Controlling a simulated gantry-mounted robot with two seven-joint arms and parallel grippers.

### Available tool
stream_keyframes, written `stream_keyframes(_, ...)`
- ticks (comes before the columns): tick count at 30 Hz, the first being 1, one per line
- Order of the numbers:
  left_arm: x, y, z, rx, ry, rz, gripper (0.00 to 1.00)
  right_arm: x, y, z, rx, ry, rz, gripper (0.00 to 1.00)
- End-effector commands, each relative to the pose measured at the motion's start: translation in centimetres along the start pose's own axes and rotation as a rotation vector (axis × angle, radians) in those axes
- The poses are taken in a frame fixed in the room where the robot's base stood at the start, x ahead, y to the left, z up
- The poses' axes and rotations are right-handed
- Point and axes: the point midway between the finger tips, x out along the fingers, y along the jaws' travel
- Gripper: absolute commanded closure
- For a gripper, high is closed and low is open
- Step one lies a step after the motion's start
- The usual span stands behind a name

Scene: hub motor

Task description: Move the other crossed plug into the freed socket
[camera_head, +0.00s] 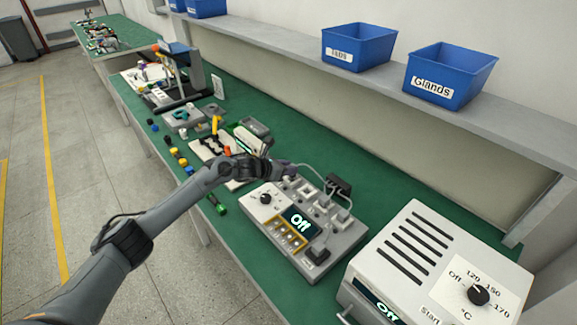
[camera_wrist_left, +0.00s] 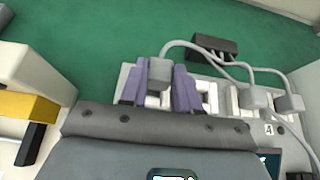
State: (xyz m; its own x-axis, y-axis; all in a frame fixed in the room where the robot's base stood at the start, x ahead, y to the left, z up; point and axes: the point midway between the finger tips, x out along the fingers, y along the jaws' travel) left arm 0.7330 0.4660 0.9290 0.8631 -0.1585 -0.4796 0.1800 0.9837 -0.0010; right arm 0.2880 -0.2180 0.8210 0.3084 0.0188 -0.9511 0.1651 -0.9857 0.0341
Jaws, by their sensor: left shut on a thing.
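The grey test unit (camera_head: 318,240) has a knob, a display reading "Off" and a row of sockets along its back. My left gripper (camera_head: 286,170) is over the left end of that row. In the left wrist view its purple fingers (camera_wrist_left: 159,88) are shut on a grey plug (camera_wrist_left: 158,71) with a cable. I cannot tell whether this plug is seated or lifted. Two other grey plugs, one (camera_wrist_left: 253,98) and another (camera_wrist_left: 290,103), stand farther right along the row, near a label "4". The cables run to a dark block (camera_wrist_left: 214,46) behind the unit. My right gripper is not in view.
A white oven-like box (camera_head: 432,265) with a dial stands at the right. Small parts and trays (camera_head: 185,118) crowd the bench to the left. Blue bins (camera_head: 358,46) sit on the shelf above. Green bench surface (camera_head: 385,200) is clear behind the unit.

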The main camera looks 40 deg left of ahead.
Motion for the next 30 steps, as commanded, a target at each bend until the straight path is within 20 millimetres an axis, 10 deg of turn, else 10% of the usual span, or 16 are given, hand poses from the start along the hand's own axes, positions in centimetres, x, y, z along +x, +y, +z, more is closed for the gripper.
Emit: stream_keyframes(30,0.26,0.04,-0.44,0.001,-0.002,0.001,0.99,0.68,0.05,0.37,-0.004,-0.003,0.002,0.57)
